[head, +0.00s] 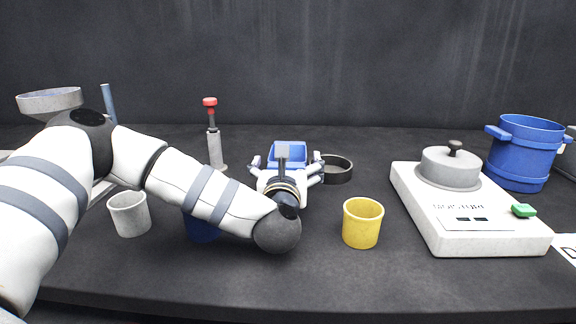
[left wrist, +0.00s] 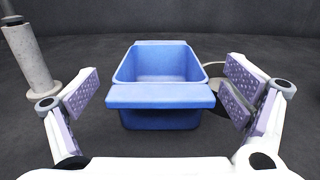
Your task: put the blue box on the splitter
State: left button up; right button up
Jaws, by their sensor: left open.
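The blue box (head: 288,148) is an open-topped tub with a wide rim, standing on the table beyond my left gripper (head: 286,166). In the left wrist view, the blue box (left wrist: 158,120) sits upright between the spread fingers of my left gripper (left wrist: 160,90). The fingers are open, with gaps on both sides of the box. I cannot tell for sure which thing is the splitter; grey-white equipment with a wide pan (head: 50,101) at the far left is partly hidden by my left arm. My right gripper is not in view.
A dark round ring (head: 337,170) lies close right of the box; a red-topped grey cylinder (head: 214,150) stands left. Grey (head: 129,214) and yellow (head: 362,223) cups stand nearer. A white machine (head: 480,222) and blue pot (head: 522,155) are right. A dark blue object (head: 201,230) is half hidden.

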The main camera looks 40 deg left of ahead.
pick_arm(q)
jog(key=c, duration=1.2)
